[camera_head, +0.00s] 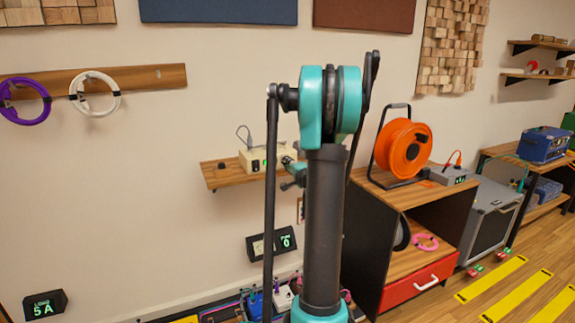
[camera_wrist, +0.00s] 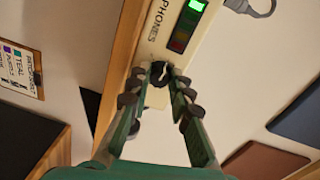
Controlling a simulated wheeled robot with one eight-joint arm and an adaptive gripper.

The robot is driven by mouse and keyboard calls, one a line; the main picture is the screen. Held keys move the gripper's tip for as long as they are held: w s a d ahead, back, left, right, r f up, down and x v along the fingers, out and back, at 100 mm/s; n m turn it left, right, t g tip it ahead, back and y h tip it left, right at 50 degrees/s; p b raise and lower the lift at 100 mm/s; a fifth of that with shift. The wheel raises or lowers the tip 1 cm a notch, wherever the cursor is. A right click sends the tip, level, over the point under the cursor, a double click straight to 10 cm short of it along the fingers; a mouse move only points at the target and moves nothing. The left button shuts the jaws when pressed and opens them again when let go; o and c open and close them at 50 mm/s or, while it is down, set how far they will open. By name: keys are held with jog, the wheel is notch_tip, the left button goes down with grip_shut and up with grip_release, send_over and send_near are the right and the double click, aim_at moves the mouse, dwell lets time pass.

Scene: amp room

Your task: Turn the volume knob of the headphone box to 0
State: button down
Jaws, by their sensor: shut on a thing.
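The headphone box (camera_head: 252,161) is a cream box on a small wooden wall shelf in the head view, partly hidden by my arm. In the wrist view the box (camera_wrist: 166,40) shows the letters "PHONES" and a level strip (camera_wrist: 188,25) with its green end lit and its red end dark. The dark volume knob (camera_wrist: 160,74) has a pale pointer mark; its number scale cannot be read. My gripper (camera_wrist: 161,71) is shut on the knob, one fingertip on each side. In the head view my gripper (camera_head: 291,170) is at the right end of the box.
The wooden shelf (camera_head: 216,181) holds a small dark object (camera_head: 221,166) left of the box. An orange cable reel (camera_head: 403,148) stands on a cabinet to the right. Cable coils (camera_head: 94,94) hang on the wall at left. A dark wall display (camera_head: 286,240) is below the shelf.

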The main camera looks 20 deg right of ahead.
jog(key=n, duration=1)
jog(key=shift+s+f, duration=0.1)
jog(key=shift+f, duration=0.05)
jog(key=shift+n+h, duration=0.3)
jog(key=c, duration=1.4)
grip_release()
jog(key=shift+o, duration=0.2)
jog(key=s, duration=1.2)
jog(key=shift+d, duration=0.1)
